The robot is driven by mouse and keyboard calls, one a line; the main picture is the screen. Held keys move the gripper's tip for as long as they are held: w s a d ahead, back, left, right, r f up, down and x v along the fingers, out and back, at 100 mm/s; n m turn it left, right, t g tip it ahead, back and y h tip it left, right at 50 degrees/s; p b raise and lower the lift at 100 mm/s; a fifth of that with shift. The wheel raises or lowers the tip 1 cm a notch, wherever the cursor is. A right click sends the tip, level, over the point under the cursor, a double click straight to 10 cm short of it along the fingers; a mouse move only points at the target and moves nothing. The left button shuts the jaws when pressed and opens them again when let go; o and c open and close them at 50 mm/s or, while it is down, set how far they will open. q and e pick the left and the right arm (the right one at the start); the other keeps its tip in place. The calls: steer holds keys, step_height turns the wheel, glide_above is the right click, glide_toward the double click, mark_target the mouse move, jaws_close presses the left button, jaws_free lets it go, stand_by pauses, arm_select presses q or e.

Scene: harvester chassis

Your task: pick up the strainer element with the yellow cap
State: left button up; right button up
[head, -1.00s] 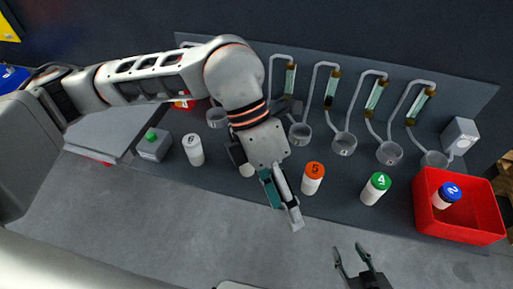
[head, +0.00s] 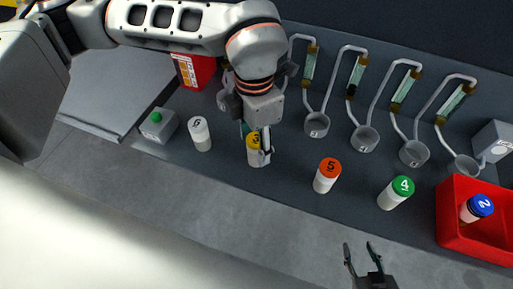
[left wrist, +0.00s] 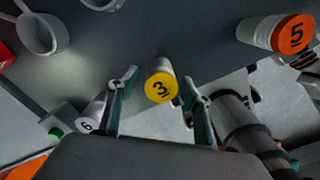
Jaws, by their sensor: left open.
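The strainer element with the yellow cap (head: 254,158), marked 3, stands upright on the grey bench, partly hidden by my left gripper (head: 256,142). In the left wrist view the yellow cap (left wrist: 160,87) shows between the two fingertips of that gripper (left wrist: 160,80), with gaps on both sides. My left gripper is open and pointing down at the element; I cannot tell how far the fingers reach down beside it. My right gripper (head: 360,247) is open and empty over the floor at the front.
An orange-capped element (head: 327,175), a green-capped element (head: 396,192) and a white-capped element (head: 200,134) stand nearby. A red bin (head: 452,222) holds a blue-capped element (head: 475,208). Grey cups (head: 316,125) with pipes line the back. A green-button box (head: 158,126) stands left.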

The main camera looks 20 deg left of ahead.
mark_target(256, 152)
arm_select(q)
step_height(256, 152, down, 4)
steer(key=shift+w+d+f, duration=0.1)
steer(key=c, duration=1.2)
steer(key=shift+c, duration=0.2)
